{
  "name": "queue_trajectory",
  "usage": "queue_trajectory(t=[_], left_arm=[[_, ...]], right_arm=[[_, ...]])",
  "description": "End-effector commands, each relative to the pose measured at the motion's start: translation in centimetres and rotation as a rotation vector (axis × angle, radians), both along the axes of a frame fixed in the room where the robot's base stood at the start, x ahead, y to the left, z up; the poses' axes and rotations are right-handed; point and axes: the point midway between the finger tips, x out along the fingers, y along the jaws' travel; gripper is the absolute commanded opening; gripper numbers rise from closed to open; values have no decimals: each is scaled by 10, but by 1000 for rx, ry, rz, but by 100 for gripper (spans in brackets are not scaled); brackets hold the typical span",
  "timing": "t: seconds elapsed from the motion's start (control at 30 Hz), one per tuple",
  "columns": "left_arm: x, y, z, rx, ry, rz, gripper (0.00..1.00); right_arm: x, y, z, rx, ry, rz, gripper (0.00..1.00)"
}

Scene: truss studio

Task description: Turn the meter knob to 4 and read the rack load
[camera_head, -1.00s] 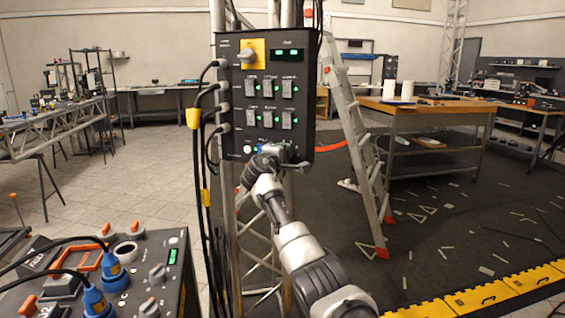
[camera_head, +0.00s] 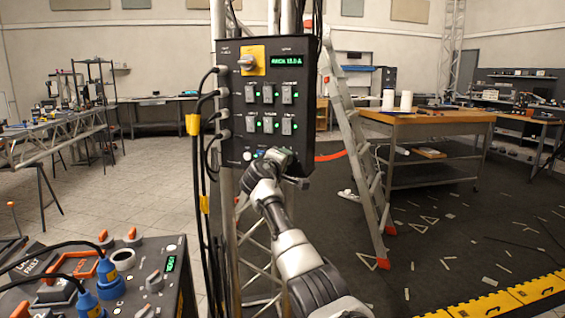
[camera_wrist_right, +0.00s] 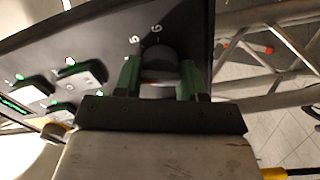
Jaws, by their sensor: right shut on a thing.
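The black rack panel (camera_head: 236,135) hangs on the truss in the head view. Its green display (camera_head: 287,61) at the top right shows a line that seems to read "RACK 13.0 A"; the digits are small and blurred. My right gripper (camera_head: 280,158) is at the panel's lower edge. In the wrist view, its green-padded fingers (camera_wrist_right: 161,80) are shut on the dark round meter knob (camera_wrist_right: 158,62), one on each side. White numerals, which look like 5 and 6, show beside the knob. The knob's pointer is not clear. My left gripper is out of view.
A yellow-backed rotary switch (camera_head: 252,60) and several rocker switches with green lights sit above the knob. Black cables (camera_head: 196,165) run down the panel's left side. A stepladder (camera_head: 354,130) stands close at right; a control console (camera_head: 70,275) is at lower left.

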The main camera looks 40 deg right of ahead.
Motion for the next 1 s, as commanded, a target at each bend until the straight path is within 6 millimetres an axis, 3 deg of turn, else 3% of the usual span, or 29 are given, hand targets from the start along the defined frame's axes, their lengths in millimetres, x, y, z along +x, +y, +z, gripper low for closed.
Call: queue_trajectory(t=[0.07,0.1,0.27,0.67,1.0], left_arm=[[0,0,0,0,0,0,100],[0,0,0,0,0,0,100],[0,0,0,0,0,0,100],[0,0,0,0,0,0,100],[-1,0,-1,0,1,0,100]], right_arm=[[0,0,-3,3,5,-1,17],[0,0,-3,3,5,-1,42],[0,0,-2,2,4,-1,66],[-2,6,-1,0,1,0,66],[-25,52,-2,1,1,2,66]])
